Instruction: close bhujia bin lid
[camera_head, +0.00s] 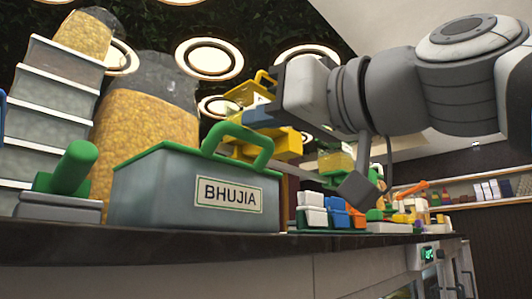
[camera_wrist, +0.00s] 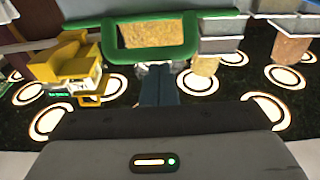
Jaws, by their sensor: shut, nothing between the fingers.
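The bhujia bin (camera_head: 150,195) is a grey-blue box with a green top edge and a BHUJIA label, on the counter in the head view. A green arched handle (camera_head: 262,145) rises at its top right; it also shows in the wrist view (camera_wrist: 150,55). The head camera looks from low down, so I cannot tell whether the lid lies flat. My gripper (camera_wrist: 158,72) is shut and empty, its dark fingers close to the handle in the wrist view. Whether they touch it is unclear. In the head view my gripper's body (camera_head: 305,88) is above and right of the bin.
A large jar of yellow snack (camera_head: 150,125) and stacked clear boxes (camera_head: 45,105) stand behind the bin. A green-handled object (camera_head: 70,172) is at its left. A yellow device (camera_wrist: 65,65) is beside my fingers. Small coloured containers (camera_head: 335,213) crowd the counter (camera_head: 180,245) to the right.

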